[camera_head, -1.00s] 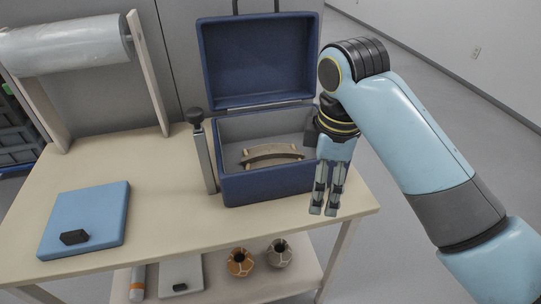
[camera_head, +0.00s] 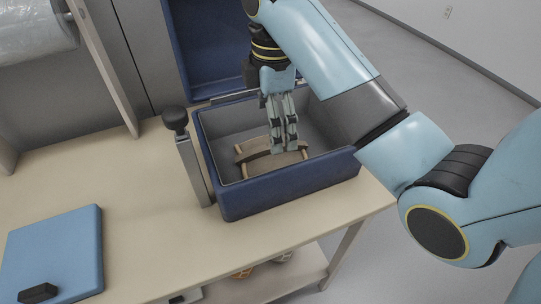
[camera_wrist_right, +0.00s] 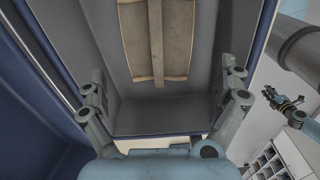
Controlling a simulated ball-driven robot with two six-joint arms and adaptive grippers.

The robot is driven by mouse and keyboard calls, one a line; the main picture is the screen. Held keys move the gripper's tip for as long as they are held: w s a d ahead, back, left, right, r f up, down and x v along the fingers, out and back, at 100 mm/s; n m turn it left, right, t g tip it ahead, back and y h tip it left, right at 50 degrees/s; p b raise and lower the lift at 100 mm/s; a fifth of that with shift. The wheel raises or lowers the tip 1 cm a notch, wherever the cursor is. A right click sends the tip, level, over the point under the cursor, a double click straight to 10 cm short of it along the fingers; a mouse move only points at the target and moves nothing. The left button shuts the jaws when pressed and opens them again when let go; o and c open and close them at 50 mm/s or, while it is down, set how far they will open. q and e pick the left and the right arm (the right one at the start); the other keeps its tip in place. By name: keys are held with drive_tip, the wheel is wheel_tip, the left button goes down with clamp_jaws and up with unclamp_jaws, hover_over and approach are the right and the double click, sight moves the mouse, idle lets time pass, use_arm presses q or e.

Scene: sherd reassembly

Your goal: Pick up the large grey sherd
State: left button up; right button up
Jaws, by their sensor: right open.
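I cannot tell whether the fingers touch the piece.
The blue case (camera_head: 290,190) has walls close around the gripper, with its lid (camera_head: 205,55) raised behind. A dark-knobbed post (camera_head: 192,160) stands at its left. A blue pad (camera_head: 55,250) with a black block (camera_head: 38,293) lies left. The table (camera_head: 150,235) between is clear.

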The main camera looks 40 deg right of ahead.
sight(254, 157)
wheel_tip(254, 157, down, 2)
drive_tip(key=shift+w+f+b, duration=0.1)
drive_tip(key=shift+b, duration=0.35)
wheel_tip(254, 157, down, 2)
drive_tip(key=shift+f+b, duration=0.15)
drive_tip(key=shift+b, duration=0.95)
wheel_tip(254, 157, down, 3)
drive_tip(key=shift+r+b, duration=0.2)
drive_tip(key=shift+b, duration=0.15)
drive_tip(key=shift+f, duration=0.25)
drive_tip(key=shift+c, duration=0.8)
drive_tip(key=c, duration=0.9)
use_arm(q)
drive_tip(key=f, duration=0.4)
drive_tip(key=shift+w+f, duration=0.25)
drive_tip(key=shift+f, duration=0.1)
use_arm(e)
drive_tip(key=shift+w+r, duration=0.1)
drive_tip(key=shift+c, duration=0.7)
drive_tip(key=shift+r, duration=0.1)
